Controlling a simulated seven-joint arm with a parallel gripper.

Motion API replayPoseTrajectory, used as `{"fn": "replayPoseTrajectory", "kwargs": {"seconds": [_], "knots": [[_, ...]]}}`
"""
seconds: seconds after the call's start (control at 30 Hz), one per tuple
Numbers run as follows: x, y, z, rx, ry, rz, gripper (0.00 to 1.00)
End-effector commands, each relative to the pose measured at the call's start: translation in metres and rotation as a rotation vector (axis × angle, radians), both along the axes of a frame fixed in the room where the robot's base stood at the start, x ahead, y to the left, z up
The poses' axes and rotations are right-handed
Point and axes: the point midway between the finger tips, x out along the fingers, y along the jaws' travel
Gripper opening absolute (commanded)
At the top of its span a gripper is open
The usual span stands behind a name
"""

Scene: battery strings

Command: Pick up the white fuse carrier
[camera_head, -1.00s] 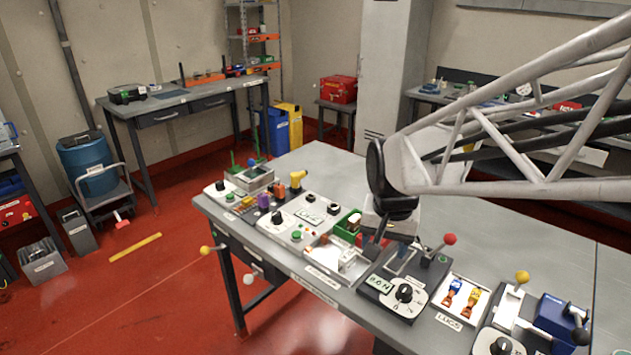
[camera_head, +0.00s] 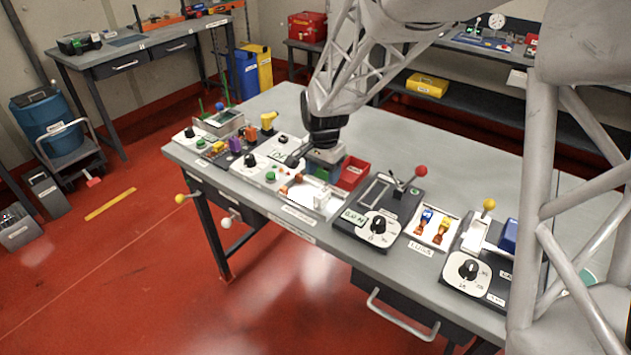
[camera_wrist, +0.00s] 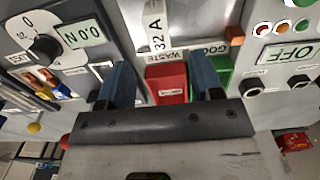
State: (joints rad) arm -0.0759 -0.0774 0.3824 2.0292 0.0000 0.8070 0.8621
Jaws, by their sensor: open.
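A white piece marked "32 A" (camera_wrist: 157,22), which looks like the white fuse carrier, stands at the top of the wrist view. In the head view a small white upright piece (camera_head: 322,200) sits in the white tray (camera_head: 303,204) near the table's front edge; I take it for the same piece. My gripper (camera_wrist: 160,65) is open, with its two blue fingers apart and nothing held. The fingers point towards the carrier, one to either side of its line, and appear short of it. In the head view my gripper (camera_head: 310,157) is behind the tray, partly hiding the bins.
A red bin (camera_head: 353,172), labelled WASTE in the wrist view, and a green bin (camera_wrist: 222,75) stand behind the tray. Switch panels crowd the left. The table's back is clear.

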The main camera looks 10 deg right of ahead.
Motion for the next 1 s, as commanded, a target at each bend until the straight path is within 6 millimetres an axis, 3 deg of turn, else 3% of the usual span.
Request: {"fn": "replayPoseTrajectory", "kwargs": {"seconds": [0.33, 0.7, 1.0], "knots": [[0.000, 0.000, -0.002, 0.000, 0.001, 0.000, 0.60], [-0.001, 0.000, -0.026, 0.000, 0.001, 0.000, 0.60], [0.000, 0.000, -0.026, 0.000, 0.000, 0.000, 0.60]]}}
